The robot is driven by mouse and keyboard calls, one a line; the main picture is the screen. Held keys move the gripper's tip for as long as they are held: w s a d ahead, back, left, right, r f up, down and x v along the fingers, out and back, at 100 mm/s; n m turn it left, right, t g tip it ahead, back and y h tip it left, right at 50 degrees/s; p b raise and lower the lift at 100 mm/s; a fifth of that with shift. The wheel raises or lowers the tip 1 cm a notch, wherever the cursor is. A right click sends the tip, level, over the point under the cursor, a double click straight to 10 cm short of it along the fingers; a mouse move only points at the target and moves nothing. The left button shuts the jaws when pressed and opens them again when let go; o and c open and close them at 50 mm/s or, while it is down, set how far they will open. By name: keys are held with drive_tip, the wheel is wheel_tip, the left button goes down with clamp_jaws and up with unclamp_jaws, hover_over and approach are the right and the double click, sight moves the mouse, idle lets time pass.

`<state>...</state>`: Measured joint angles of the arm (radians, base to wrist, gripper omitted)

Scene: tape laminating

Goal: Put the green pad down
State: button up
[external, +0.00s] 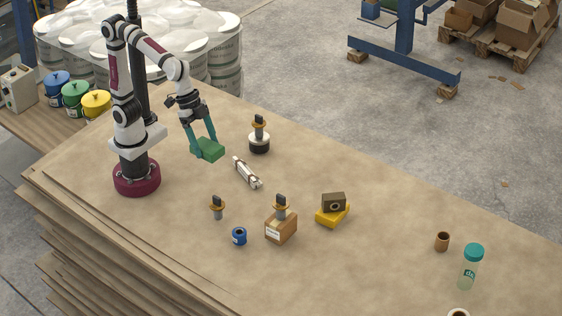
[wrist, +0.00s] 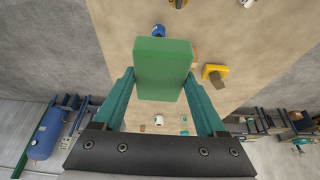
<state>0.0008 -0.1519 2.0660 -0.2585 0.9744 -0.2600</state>
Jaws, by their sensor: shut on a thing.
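The green pad (external: 208,149) is a flat block held between the two teal fingers of my gripper (external: 203,143). In the wrist view the green pad (wrist: 163,68) fills the space between the fingertips of my gripper (wrist: 162,85). My gripper is shut on it. In the external view the pad appears raised over the left-middle part of the table (external: 330,165); its exact height is hard to tell.
A white cylindrical tool (external: 247,172) lies right of the pad. A black-and-white round item (external: 259,140) stands behind it. A cardboard box (external: 281,228), blue roll (external: 239,236), yellow block (external: 332,215) and green-capped bottle (external: 469,267) stand farther forward. Bare table lies left of the tool.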

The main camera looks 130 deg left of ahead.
drive_tip(key=w+d, duration=0.3)
drive_tip(key=d, duration=0.2)
drive_tip(key=w+a+f+n+y, duration=0.1)
drive_tip(key=w+a+n, duration=0.15)
drive_tip(key=w, duration=0.85)
drive_tip(key=n+g+y, duration=0.1)
drive_tip(key=n+y, duration=0.1)
drive_tip(key=n, duration=0.4)
hover_over(320, 239)
drive_tip(key=s+d, duration=0.1)
drive_tip(key=d, duration=0.1)
wheel_tip(320, 239, down, 18)
drive_tip(key=shift+n, duration=0.25)
drive_tip(key=f, duration=0.6)
drive_tip(key=a+f, duration=0.1)
drive_tip(key=f, duration=0.1)
drive_tip(key=shift+s+f, duration=0.1)
drive_tip(key=shift+f, duration=0.3)
